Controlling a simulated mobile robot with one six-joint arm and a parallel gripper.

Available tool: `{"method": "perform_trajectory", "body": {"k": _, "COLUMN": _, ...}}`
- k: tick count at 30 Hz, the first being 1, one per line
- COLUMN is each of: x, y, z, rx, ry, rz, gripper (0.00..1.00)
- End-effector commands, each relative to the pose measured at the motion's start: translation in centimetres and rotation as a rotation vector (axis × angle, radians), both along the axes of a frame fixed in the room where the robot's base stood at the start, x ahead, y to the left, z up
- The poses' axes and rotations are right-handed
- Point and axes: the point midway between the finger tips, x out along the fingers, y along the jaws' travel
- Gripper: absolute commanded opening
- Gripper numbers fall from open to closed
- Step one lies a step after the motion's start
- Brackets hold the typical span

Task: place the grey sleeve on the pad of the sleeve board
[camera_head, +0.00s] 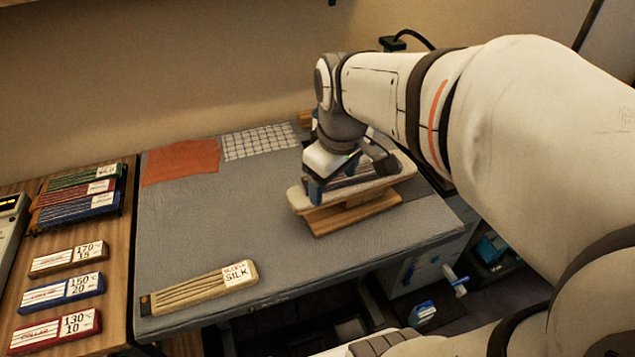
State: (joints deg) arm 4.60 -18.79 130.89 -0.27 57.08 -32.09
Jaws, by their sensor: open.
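The sleeve board (352,212) stands on the grey table, a light pad (300,199) on a wooden base. My gripper (348,180) is low over the board, pointing down, with its jaws open. One blue-tipped finger shows at the board's near left side; a dark finger part shows to the right. A dark grey strip (355,180), perhaps the grey sleeve, shows between the fingers along the top of the pad. My gripper hides part of it, so I cannot tell its full outline or whether it rests fully on the pad.
A beige pleated piece labelled SLEEVE SILK (200,290) lies at the table's front left. An orange cloth (181,162) and a checked cloth (260,141) lie at the back. Labelled blocks (62,291) and folded fabrics (80,198) sit on the wooden left side. The table's middle is clear.

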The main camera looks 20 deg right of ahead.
Motion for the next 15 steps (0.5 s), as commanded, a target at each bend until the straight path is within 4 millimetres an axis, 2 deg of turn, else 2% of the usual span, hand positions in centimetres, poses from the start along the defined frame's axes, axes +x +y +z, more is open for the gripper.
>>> {"method": "perform_trajectory", "body": {"k": 1, "x": -1.6, "y": 0.8, "z": -0.5, "rx": 0.021, "ry": -0.020, "rz": -0.087, "gripper": 0.71}}
{"method": "perform_trajectory", "body": {"k": 6, "x": -4.8, "y": 2.4, "z": -2.1, "rx": 0.089, "ry": -0.066, "rz": -0.346, "gripper": 0.71}}
{"method": "perform_trajectory", "body": {"k": 10, "x": -5.9, "y": 2.5, "z": -2.7, "rx": 0.119, "ry": -0.082, "rz": -0.444, "gripper": 0.71}}
{"method": "perform_trajectory", "body": {"k": 15, "x": -6.1, "y": 2.3, "z": -2.9, "rx": 0.126, "ry": -0.083, "rz": -0.474, "gripper": 0.71}}
